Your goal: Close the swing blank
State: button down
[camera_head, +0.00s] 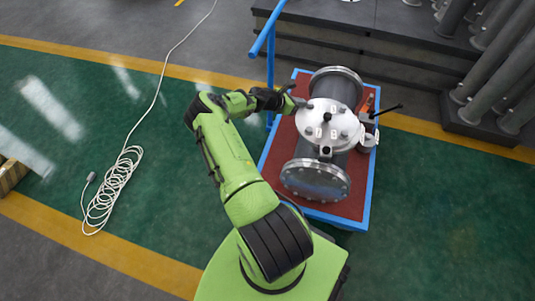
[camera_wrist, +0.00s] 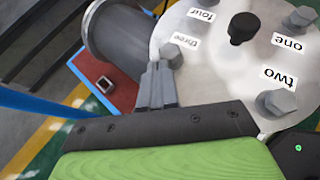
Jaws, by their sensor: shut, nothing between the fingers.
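The swing blank (camera_head: 318,133) is a round pale metal plate on top of the dark flanged shell (camera_head: 340,88). In the wrist view the plate (camera_wrist: 225,62) carries a black knob, hex bolts and labels "one" to "four". Whether it sits flush on the shell is unclear. A pale bracket (camera_head: 368,137) with a black handle (camera_head: 386,110) is at its right side. My gripper (camera_head: 302,104) is at the plate's upper left edge. In the wrist view its fingers (camera_wrist: 157,75) are together and empty, close to the bolt by label "three" (camera_wrist: 186,43); contact cannot be told.
The shell rests on a red-topped cart with a blue frame (camera_head: 263,163) and a blue handle rail (camera_head: 270,55). A small square socket piece (camera_wrist: 104,84) lies on the cart. Grey pipes (camera_head: 500,70) stand upper right. A coiled white cable (camera_head: 112,190) lies left; green floor around is mostly clear.

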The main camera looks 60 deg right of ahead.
aim_at(310, 102)
jog(key=shift+s+d, duration=1.4)
jog(key=shift+d, duration=0.15)
jog(key=shift+s, duration=0.1)
